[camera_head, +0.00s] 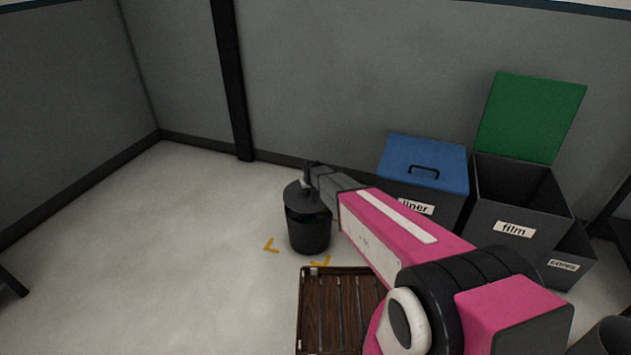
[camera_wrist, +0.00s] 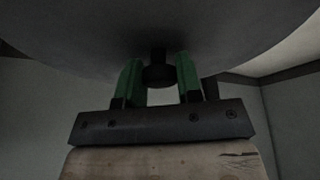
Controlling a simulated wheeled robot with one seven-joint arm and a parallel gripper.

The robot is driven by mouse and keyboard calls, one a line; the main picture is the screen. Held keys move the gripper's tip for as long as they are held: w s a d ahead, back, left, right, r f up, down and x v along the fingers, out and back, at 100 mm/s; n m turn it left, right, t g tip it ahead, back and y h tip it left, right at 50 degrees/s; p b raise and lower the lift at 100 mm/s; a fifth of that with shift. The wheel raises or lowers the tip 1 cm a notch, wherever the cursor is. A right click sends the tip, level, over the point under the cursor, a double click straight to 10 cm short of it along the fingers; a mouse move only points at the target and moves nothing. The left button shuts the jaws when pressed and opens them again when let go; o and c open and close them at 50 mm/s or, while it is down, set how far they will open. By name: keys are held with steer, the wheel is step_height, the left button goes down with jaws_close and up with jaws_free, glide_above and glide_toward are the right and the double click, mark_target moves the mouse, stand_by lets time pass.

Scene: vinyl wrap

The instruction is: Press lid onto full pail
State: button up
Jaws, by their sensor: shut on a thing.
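The dark pail (camera_head: 309,238) stands upright on the floor, left of the bins. Its round dark grey lid (camera_head: 297,200) is over the pail's mouth, and a dark gap with a hint of blue shows below its front edge. I cannot tell whether the lid touches the rim. My gripper (camera_head: 308,180) is above the lid at its knob. In the wrist view the green fingers of my gripper (camera_wrist: 159,76) are shut on the dark knob (camera_wrist: 158,74), with the broad lid (camera_wrist: 90,40) filling the top. The pail's contents are hidden.
Yellow floor marks (camera_head: 271,246) lie around the pail. A slatted wooden pallet (camera_head: 322,310) is in front. At the right stand a blue-lidded liner bin (camera_head: 400,155), an open film bin (camera_head: 520,195) with its green lid raised, and a cores bin (camera_head: 566,262).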

step_height(320, 180, down, 7)
steer(key=shift+r, duration=0.15)
stand_by(0.7)
stand_by(2.2)
steer(key=o, duration=1.5)
steer(key=shift+s, duration=0.1)
steer(key=shift+r, duration=3.35)
